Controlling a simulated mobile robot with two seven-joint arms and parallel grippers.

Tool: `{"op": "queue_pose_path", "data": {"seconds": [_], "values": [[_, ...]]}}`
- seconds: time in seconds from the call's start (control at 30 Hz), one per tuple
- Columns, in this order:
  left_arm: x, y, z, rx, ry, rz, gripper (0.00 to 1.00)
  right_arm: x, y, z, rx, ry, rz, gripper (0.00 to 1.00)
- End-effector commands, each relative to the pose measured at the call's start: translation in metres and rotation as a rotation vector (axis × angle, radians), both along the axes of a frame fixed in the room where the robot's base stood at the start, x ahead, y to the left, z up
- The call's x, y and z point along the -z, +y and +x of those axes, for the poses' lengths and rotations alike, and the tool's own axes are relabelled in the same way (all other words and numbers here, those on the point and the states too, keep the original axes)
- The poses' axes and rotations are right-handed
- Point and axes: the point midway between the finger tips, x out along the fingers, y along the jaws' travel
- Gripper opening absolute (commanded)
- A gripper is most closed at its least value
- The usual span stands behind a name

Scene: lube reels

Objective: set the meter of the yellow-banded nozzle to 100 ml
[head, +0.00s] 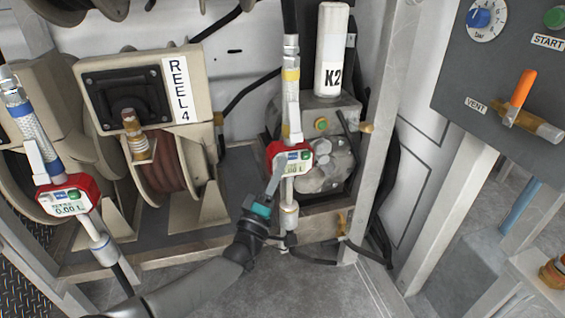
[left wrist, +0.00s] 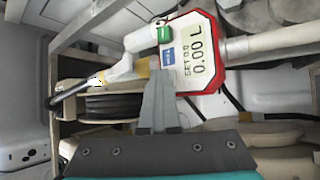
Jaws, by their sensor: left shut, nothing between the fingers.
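The yellow-banded nozzle (head: 291,95) hangs upright in the middle of the head view, with a yellow band near its top. Its red-rimmed meter (head: 297,158) has a white face, a green button and a blue button. In the left wrist view the meter (left wrist: 205,78) reads SET 0.0 and 0.00 L; its green button (left wrist: 164,34) and blue button (left wrist: 168,57) face me. My left gripper (head: 281,160) is shut and empty, its tips close to the meter's lower left by the blue button. In the left wrist view its fingertips (left wrist: 158,75) overlap the meter's edge; contact cannot be told. My right gripper is out of view.
A blue-banded nozzle with its own red meter (head: 67,197) hangs at the left. The REEL 4 hose reel (head: 165,170) stands behind. A K2 canister (head: 331,50) is above the pump. A grey panel (head: 500,70) with a dial and orange vent lever stands right.

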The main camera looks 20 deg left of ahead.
Motion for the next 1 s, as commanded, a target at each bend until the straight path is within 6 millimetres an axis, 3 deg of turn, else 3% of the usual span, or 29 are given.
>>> {"op": "queue_pose_path", "data": {"seconds": [1.0], "values": [[0.000,-0.013,-0.019,0.000,0.000,0.000,0.00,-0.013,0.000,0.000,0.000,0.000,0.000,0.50]]}}
